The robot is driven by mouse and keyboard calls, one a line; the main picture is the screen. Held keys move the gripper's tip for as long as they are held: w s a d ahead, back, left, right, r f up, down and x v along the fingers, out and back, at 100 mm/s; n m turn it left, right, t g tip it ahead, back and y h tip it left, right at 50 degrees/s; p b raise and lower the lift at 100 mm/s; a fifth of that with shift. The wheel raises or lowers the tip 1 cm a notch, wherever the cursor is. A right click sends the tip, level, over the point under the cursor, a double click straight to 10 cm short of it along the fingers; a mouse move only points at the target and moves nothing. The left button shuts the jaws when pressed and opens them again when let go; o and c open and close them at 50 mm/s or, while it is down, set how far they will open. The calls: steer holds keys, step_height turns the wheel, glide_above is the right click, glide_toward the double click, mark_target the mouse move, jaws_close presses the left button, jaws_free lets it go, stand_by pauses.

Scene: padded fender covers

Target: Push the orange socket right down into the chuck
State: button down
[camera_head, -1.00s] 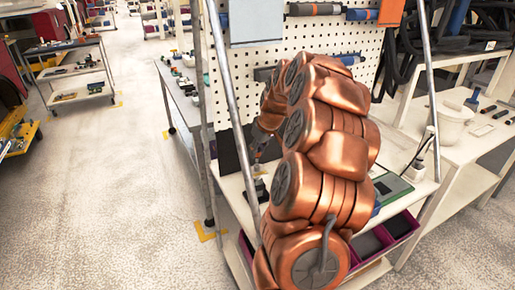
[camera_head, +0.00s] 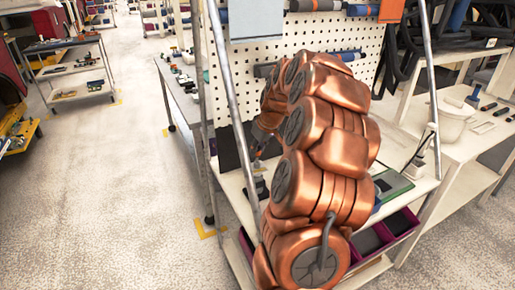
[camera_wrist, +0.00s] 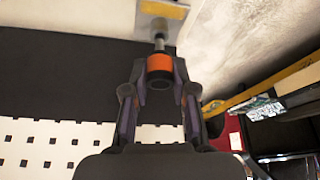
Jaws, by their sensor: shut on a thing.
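The orange socket (camera_wrist: 159,68) is between the fingertips of my gripper (camera_wrist: 160,88) in the wrist view, and the fingers are shut on it. It shows as an orange band with a dark round end facing the camera. A narrow grey metal stem (camera_wrist: 160,42) lies in line beyond it, toward a yellowish-grey patch (camera_wrist: 163,9). I cannot tell whether this stem belongs to the chuck, or how deep the socket sits. In the head view my gripper (camera_head: 259,157) is small and low over the bench top, partly hidden by my copper-coloured arm.
A white pegboard (camera_head: 372,42) with hanging tools stands behind the bench (camera_head: 232,187). A green-edged flat item (camera_head: 393,185) lies on the bench to the right of my arm. Purple bins (camera_head: 402,223) sit below. Open floor (camera_head: 110,190) lies to the left.

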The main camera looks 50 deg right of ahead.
steer(key=shift+f+b, duration=1.1)
steer(key=shift+f, duration=0.3)
steer(key=c, duration=0.9)
jaws_free()
steer(key=shift+o, duration=0.2)
steer(key=v, duration=1.2)
steer(key=shift+r, duration=0.1)
